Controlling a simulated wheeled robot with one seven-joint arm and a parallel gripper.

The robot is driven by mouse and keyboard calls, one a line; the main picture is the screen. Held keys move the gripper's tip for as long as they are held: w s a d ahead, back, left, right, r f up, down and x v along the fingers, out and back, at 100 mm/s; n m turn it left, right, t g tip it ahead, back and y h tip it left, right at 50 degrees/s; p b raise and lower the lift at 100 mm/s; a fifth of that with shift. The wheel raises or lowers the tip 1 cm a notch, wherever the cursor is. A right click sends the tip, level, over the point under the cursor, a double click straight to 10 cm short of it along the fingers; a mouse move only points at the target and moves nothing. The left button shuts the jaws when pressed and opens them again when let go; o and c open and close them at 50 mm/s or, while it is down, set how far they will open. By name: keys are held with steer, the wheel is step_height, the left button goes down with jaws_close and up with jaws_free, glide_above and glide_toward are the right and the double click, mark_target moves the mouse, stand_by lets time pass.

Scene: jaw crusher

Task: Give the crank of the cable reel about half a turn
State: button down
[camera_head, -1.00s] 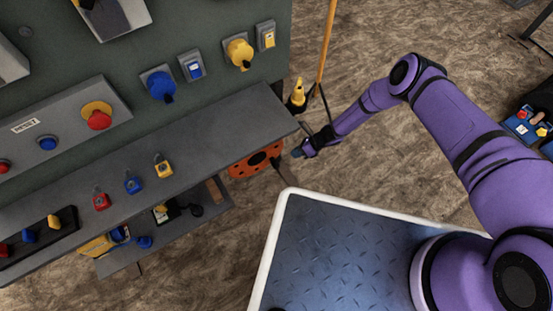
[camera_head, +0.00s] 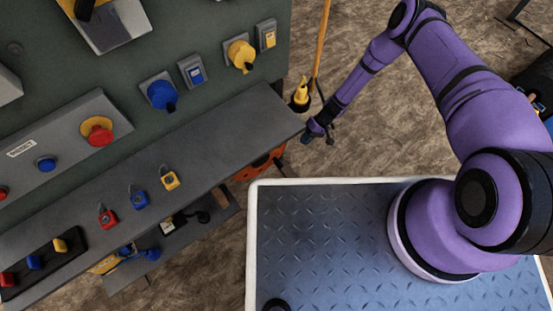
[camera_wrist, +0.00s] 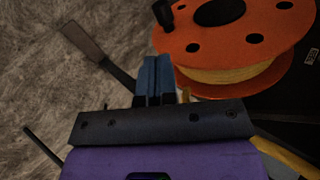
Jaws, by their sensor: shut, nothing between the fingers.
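The cable reel (camera_wrist: 245,42) is orange with a dark hub and holes in its flange, and shows at the upper right of the wrist view. A black knob (camera_wrist: 163,13), apparently the crank handle, stands up at its left edge. In the head view only an orange part of the reel (camera_head: 258,164) shows below the shelf edge. My gripper (camera_wrist: 154,75) has its blue fingers together and empty. They lie close to the reel's near left rim, below the knob in the picture; contact cannot be told. In the head view my gripper (camera_head: 308,135) is by the shelf's right end.
The grey shelf (camera_head: 170,155) with padlocks overhangs the reel. A yellow-and-black tool with an orange pole (camera_head: 301,92) stands behind my gripper. A dark bar with a brown end (camera_wrist: 85,41) lies left of the fingers.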

steer(key=n, duration=0.2)
glide_toward(283, 165)
steer(key=x, duration=0.7)
steer(key=shift+a+f, duration=0.2)
steer(key=shift+f, duration=0.05)
